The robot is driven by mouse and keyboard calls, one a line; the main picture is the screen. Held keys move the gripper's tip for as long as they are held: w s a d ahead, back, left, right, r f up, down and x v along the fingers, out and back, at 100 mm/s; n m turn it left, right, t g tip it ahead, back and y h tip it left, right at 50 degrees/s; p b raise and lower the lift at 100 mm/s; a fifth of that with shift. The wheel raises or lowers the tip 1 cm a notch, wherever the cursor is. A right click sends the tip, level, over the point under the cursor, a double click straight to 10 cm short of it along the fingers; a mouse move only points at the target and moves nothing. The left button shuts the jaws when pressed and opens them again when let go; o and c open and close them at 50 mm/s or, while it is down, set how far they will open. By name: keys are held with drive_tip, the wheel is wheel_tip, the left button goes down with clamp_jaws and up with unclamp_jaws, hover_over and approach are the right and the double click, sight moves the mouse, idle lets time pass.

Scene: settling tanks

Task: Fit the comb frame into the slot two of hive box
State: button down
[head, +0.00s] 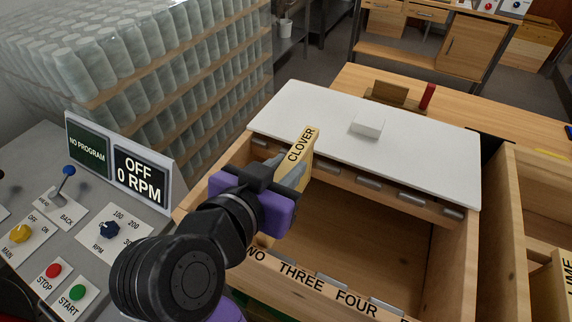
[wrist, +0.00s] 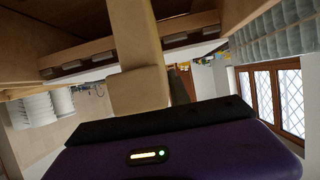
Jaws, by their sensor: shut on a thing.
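The comb frame (head: 302,146) is a pale wooden bar marked CLOVER. My gripper (head: 286,174) is shut on it and holds it over the left part of the hive box. The frame also shows close up in the wrist view (wrist: 137,88). The hive box (head: 460,242) is an open wooden box with metal slot rests along its front and back edges. Its front edge reads THREE and FOUR, with a partly hidden word ending in WO to their left. My arm hides the box's left front corner. I cannot tell whether the frame touches the box.
A white lid (head: 420,150) with a small block handle lies just behind the box opening. A control panel (head: 85,235) reading OFF 0 RPM stands at left, before stacked jars (head: 150,60). Another wooden box (head: 545,215) stands at right. A red object (head: 427,97) is on the bench behind.

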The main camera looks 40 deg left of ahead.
drive_tip(key=shift+f+b, duration=2.55)
drive_tip(key=shift+f, duration=1.35)
drive_tip(key=c, duration=1.1)
unclamp_jaws()
drive_tip(key=shift+f, duration=0.1)
drive_tip(key=v, duration=0.7)
drive_tip(key=shift+s, duration=0.1)
drive_tip(key=shift+s+d+r, duration=0.2)
drive_tip(key=shift+s+r, duration=0.05)
drive_tip(key=shift+s, duration=0.05)
drive_tip(key=shift+r, duration=0.1)
